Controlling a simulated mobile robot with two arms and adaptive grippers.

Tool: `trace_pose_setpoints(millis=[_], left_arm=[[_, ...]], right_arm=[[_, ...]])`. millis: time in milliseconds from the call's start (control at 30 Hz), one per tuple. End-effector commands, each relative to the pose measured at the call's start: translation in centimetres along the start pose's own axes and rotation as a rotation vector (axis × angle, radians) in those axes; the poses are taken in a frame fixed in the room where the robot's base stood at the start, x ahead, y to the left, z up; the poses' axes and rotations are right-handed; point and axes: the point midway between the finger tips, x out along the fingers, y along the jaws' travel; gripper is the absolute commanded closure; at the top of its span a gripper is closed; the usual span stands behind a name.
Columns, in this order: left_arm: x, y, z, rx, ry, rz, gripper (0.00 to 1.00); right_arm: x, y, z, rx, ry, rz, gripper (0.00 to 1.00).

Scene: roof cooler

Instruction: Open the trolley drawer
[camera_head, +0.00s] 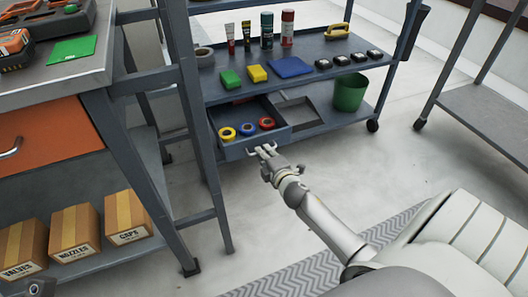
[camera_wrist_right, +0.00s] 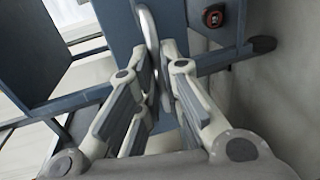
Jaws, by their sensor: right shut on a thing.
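The trolley (camera_head: 300,62) is a dark grey, tiered cart at the back centre. Its drawer (camera_head: 238,150) stands pulled out under the upper shelf, with blue, yellow and red tape rolls (camera_head: 247,129) inside. My right gripper (camera_head: 266,153) is at the drawer front, shut on its handle. In the right wrist view the pale, curved handle (camera_wrist_right: 148,28) runs between the fingers (camera_wrist_right: 160,82), against the blue-grey drawer front (camera_wrist_right: 122,25). A small grey part at the lower left corner of the head view may belong to my left arm; its fingers cannot be made out.
A workbench (camera_head: 95,82) with an orange drawer (camera_head: 45,138) and cardboard boxes (camera_head: 74,232) below stands at the left. A green bucket (camera_head: 350,92) is on the trolley's lower shelf. Another grey cart (camera_head: 490,115) is at the right. Floor (camera_head: 375,160) between is clear.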

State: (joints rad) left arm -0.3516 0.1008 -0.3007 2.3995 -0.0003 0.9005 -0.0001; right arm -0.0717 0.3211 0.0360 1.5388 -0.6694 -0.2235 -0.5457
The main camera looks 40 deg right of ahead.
Motion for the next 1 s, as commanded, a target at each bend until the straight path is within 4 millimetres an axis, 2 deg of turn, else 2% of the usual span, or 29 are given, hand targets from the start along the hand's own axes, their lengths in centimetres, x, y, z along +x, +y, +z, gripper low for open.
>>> trace_pose_setpoints(millis=[167,200,333,733,867,1000], left_arm=[[0.0,0.0,0.0,0.0,0.0,0.0,0.6],[0.0,0.0,0.0,0.0,0.0,0.0,0.6],[0.0,0.0,0.0,0.0,0.0,0.0,0.6],[0.2,-0.1,-0.1,0.002,0.006,-0.001,0.6],[0.1,-0.1,-0.1,0.002,0.004,-0.001,0.6],[0.1,0.0,0.0,0.001,0.003,-0.001,0.6]], right_arm=[[0.0,-0.1,0.0,0.0,0.0,-0.001,1.0],[0.0,-0.1,0.0,0.0,0.0,-0.001,0.87],[0.0,-0.1,0.0,0.0,0.0,-0.001,0.7],[-0.4,-0.1,0.0,0.0,0.001,-0.001,0.7],[-1.9,-0.1,0.0,-0.001,0.002,-0.001,0.7],[-4.5,-0.2,0.0,0.0,0.001,-0.002,0.7]])
